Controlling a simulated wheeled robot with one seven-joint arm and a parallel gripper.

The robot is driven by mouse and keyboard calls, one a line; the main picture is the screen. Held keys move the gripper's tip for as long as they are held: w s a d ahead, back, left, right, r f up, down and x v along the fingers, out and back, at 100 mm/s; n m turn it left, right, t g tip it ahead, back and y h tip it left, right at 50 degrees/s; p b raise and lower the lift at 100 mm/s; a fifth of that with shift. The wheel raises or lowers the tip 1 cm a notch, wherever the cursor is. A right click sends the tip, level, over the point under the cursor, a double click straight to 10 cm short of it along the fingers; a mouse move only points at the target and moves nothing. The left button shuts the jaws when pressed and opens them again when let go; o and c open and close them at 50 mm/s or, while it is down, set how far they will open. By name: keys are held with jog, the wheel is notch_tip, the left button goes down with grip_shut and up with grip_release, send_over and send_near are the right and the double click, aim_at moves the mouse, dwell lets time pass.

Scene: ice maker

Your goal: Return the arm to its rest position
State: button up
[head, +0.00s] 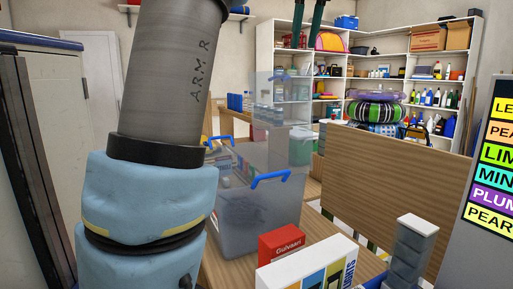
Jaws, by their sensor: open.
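My arm (165,80) rises through the left of the head view, a grey link marked "ARM R" above a pale blue covered joint (145,215). It runs out of the top edge. Two slim dark fingers of my gripper (305,42) hang down from the top edge, right of centre. They stand apart, and I see nothing between them. The gripper's body is out of the picture. The fingers show in front of the shelves at the back, apart from anything I can make out.
A clear bin with blue handles (258,215) stands on a wooden table beside my arm. A red box (281,246), a white box (308,268) and a grey container (412,250) are near. A wooden panel (400,175) and a flavour-label board (490,155) are right; shelves (395,58) behind.

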jog(key=a+f+m+g, duration=0.15)
jog(key=a+f, duration=0.25)
jog(key=f, duration=0.8)
jog(key=a+f+m, duration=0.2)
jog(key=a+f, duration=0.3)
jog(key=f, duration=0.7)
jog(key=s+a+f, duration=0.3)
jog(key=s+f, duration=0.2)
jog(key=f, duration=0.1)
jog(key=s+a+f+m+g, duration=0.1)
jog(key=s+a+f, duration=0.2)
jog(key=s+f, duration=0.2)
jog(key=s+a+f+m+h+b, duration=0.1)
jog(key=s+a+f, duration=0.2)
jog(key=f, duration=0.6)
jog(key=shift+s+f, duration=0.15)
jog(key=shift+s, duration=0.85)
